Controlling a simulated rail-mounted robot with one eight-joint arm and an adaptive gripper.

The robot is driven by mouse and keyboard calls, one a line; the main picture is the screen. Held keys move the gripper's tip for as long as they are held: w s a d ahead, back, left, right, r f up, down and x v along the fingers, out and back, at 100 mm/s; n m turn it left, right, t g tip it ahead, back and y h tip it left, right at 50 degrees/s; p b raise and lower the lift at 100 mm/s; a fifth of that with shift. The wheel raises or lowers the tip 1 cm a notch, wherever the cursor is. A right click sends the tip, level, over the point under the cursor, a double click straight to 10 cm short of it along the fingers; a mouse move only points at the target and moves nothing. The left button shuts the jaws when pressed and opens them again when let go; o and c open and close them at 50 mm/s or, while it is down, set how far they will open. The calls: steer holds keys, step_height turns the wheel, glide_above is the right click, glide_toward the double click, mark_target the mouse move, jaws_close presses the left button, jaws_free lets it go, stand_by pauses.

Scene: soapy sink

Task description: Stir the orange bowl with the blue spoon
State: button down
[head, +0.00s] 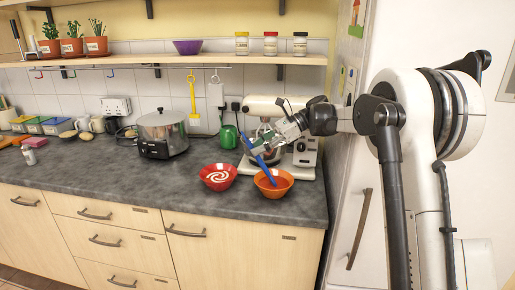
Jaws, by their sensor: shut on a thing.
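The orange bowl (274,187) stands on the grey counter near its front right end and holds orange-red contents. The blue spoon (264,168) is tilted, its lower end reaching into the orange bowl. Whether it touches the bottom is hidden. My gripper (256,146) is above the bowl, a little to its left, shut on the upper part of the blue spoon. The fingertips are small and partly hard to make out.
A red bowl (218,177) with a white swirl stands just left of the orange bowl. A cream stand mixer (285,110) is close behind. A silver cooker (162,133) stands further left, with clear counter (120,178) in front.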

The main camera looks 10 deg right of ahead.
steer(key=shift+s+a+r+p, duration=0.1)
steer(key=shift+a+r+p, duration=0.45)
steer(key=shift+r, duration=0.45)
steer(key=shift+s+a+r+p, duration=0.1)
steer(key=shift+a+r+p, duration=0.4)
steer(key=shift+r, duration=0.45)
steer(key=shift+s+a+r+p, duration=0.1)
steer(key=shift+a+r+p, duration=0.45)
steer(key=shift+r, duration=0.55)
